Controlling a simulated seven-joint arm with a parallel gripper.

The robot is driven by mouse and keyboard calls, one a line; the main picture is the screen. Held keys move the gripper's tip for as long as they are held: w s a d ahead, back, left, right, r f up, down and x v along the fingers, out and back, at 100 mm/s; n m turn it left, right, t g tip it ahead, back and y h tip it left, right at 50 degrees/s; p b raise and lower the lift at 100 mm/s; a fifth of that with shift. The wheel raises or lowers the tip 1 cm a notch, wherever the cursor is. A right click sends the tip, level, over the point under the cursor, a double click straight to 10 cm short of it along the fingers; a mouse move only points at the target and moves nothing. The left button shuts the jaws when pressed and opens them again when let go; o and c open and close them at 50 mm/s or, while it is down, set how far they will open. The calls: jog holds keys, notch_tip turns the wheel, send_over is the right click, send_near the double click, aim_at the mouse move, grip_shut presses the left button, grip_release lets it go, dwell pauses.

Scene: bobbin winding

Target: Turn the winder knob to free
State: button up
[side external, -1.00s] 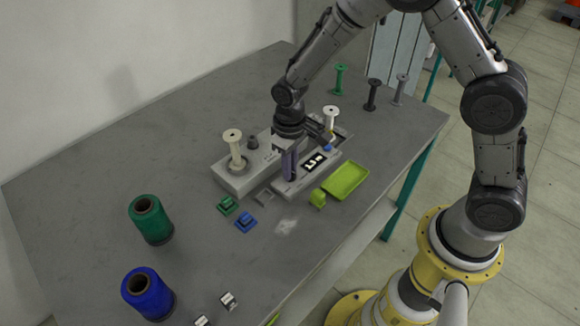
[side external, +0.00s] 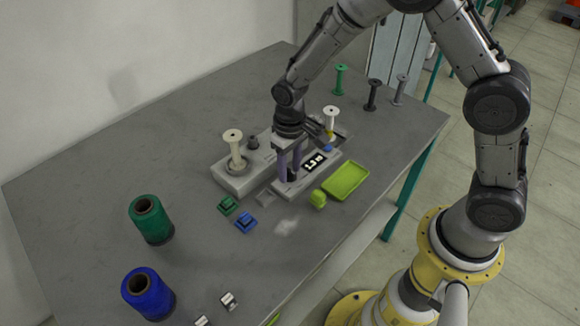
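The winder (side external: 232,180) is a light grey unit on the table, with a cream bobbin (side external: 234,150) upright on its left part. Its front panel carries a small lit display (side external: 314,163) whose text is too small to read. My gripper (side external: 290,176) points straight down at the left end of this panel. Its two fingers stand apart, side by side. A small dark piece, apparently the knob (side external: 292,177), shows low between them. I cannot tell whether the fingers touch it, nor which way it points.
A dark grey peg (side external: 253,143) stands beside the bobbin. A white bobbin (side external: 331,120) is behind my gripper. Green (side external: 227,206) and blue (side external: 245,222) blocks and two thread spools (side external: 150,220) are front left.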

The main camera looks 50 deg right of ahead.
notch_tip(320, 180, up, 14)
dwell(0.7)
jog(key=shift+f, duration=0.1)
notch_tip(320, 180, up, 8)
jog(key=t, duration=0.2)
send_over(290, 170)
jog(key=s+d, duration=0.3)
jog(key=s+d+r+m+t, duration=0.1)
jog(key=s+d+r+t, duration=0.15)
jog(key=s+r, duration=0.4)
jog(key=s+d+f+n+t, duration=0.1)
jog(key=s+f, duration=0.4)
jog(key=s, duration=0.8)
jog(key=shift+s+d, duration=0.3)
jog(key=shift+d, duration=0.4)
